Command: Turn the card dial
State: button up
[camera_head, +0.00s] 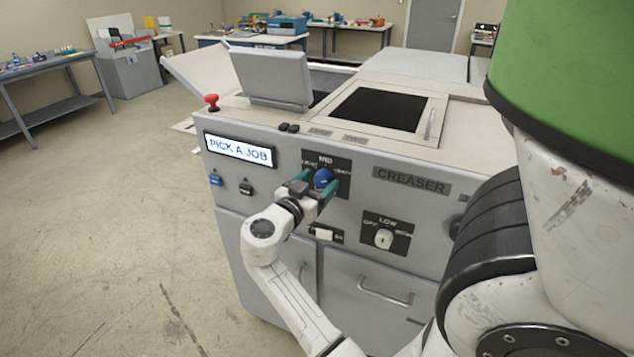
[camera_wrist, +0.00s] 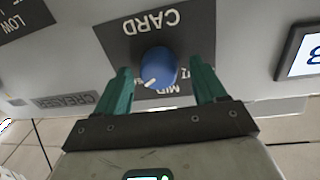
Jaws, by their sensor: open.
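The card dial is a blue round knob (camera_head: 322,178) on a dark panel on the front of the grey creaser machine. In the wrist view the blue knob (camera_wrist: 158,68) has a white pointer mark toward its lower left, and the panel (camera_wrist: 196,22) reads CARD and MID upside down. My gripper (camera_head: 314,188) is at the dial. Its two green fingers (camera_wrist: 160,86) are open, one on each side of the knob, with a gap visible on both sides. Whether the fingertips reach past the knob's face is unclear.
A white LOW dial (camera_head: 384,238) sits lower right, and a small white switch (camera_head: 324,234) is below the blue dial. A lit screen (camera_head: 239,149) reads PICK A JOB. A red button (camera_head: 211,102) stands on top. Drawer handles (camera_head: 385,292) stick out below. Floor at left is clear.

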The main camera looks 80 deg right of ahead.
jog(key=c, duration=1)
jog(key=shift+c, duration=0.2)
